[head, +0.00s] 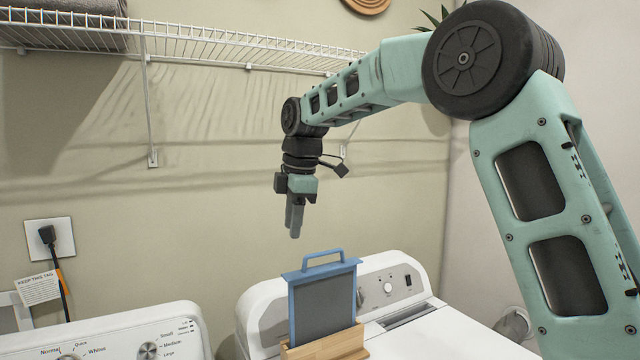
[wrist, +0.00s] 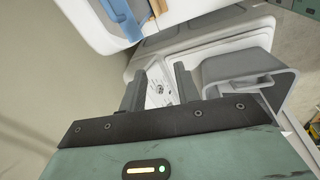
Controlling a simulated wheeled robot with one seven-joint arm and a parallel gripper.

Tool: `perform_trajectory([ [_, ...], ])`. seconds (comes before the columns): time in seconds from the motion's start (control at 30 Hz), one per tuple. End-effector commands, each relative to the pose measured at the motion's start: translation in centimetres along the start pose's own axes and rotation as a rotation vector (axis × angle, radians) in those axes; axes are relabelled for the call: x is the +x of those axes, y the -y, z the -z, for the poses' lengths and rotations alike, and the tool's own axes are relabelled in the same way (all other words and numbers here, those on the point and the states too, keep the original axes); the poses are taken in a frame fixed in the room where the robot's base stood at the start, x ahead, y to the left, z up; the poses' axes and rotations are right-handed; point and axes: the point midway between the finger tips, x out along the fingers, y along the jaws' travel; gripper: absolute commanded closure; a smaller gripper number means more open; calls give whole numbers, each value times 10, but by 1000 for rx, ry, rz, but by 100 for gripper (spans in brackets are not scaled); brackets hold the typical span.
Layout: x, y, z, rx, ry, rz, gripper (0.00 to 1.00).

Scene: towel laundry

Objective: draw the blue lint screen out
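The blue lint screen (head: 322,303) stands upright in a wooden holder (head: 335,345) at the white machine in the head view. It has a blue frame, a dark grey panel and a blue loop handle on top. Its lower end is hidden in the wood. My gripper (head: 293,236) points down above the screen and slightly left of its handle, apart from it. In the wrist view the two dark fingers of my gripper (wrist: 160,72) are spread with nothing held between them. Part of the blue lint screen (wrist: 122,18) shows at the upper left there.
A second white machine (head: 110,335) with dials stands at the lower left. A wire shelf (head: 200,45) runs along the wall above. A plug and cord (head: 50,240) hang at the left wall. A grey container (wrist: 255,85) shows at the right in the wrist view.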

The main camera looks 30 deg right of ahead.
Motion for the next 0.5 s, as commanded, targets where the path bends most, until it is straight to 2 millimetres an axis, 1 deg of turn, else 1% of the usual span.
perform_trajectory([
  [0.03,-13,-20,-18,-30,12,-15,68],
  [0.1,-25,-39,-40,-81,31,-26,68],
  [0.2,-37,-55,-62,-134,52,-36,68],
  [0.3,-42,-63,-73,-163,63,-40,68],
  [0.37,-42,-64,-76,-170,66,-40,68],
  [0.5,-29,-64,-75,-172,65,-37,68],
])
